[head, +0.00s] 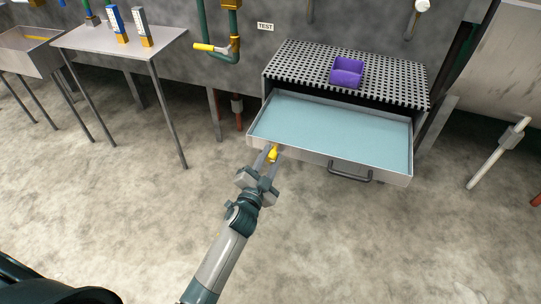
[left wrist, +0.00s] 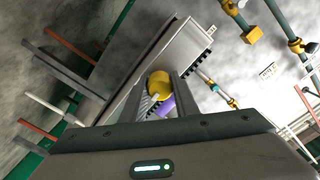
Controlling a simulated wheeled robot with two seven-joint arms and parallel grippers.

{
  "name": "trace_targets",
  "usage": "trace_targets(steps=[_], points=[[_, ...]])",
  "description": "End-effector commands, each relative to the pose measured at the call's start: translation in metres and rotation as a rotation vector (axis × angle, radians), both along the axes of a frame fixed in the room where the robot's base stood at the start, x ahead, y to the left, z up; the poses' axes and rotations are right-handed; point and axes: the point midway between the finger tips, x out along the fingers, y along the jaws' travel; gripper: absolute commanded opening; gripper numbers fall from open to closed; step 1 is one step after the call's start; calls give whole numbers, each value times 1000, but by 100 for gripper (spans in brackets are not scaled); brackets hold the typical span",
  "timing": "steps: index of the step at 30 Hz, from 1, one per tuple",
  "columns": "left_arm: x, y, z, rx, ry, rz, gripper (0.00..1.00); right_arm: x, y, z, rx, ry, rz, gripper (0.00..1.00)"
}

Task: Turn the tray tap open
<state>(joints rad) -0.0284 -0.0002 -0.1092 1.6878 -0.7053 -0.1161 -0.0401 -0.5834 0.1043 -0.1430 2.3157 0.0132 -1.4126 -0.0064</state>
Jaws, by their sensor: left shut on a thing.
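The tray (head: 262,140) is a shallow metal drawer with pale blue liquid in it, pulled out from under a perforated rack. The tray tap (head: 273,154) is a small yellow piece at the left of the tray's front face. My left gripper (head: 270,158) is at the tap, with its fingers around it and shut on it. In the left wrist view the yellow tap (left wrist: 159,84) shows between the two fingers (left wrist: 166,100). The fingers hide part of the tap, and I cannot tell its turn angle. My right gripper is not in view.
A purple divided container (head: 347,72) sits on the perforated rack (head: 300,62). The tray's dark handle (head: 350,174) sticks out right of the tap. A yellow-handled pipe valve (head: 212,47) is on the wall. A side table (head: 110,40) stands at left. The floor in front is clear.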

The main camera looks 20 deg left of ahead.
Motion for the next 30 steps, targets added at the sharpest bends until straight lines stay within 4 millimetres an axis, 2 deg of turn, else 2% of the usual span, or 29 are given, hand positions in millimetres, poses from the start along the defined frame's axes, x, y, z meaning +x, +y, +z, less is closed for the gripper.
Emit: trace_targets(steps=[18,19,21,30], points=[[0,0,0,64,-3,-1,5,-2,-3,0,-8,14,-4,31],[0,0,0,64,-3,-1,30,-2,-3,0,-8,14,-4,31],[0,0,0,64,-3,-1,46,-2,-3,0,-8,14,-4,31],[0,0,0,62,-2,0,46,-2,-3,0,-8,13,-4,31]])
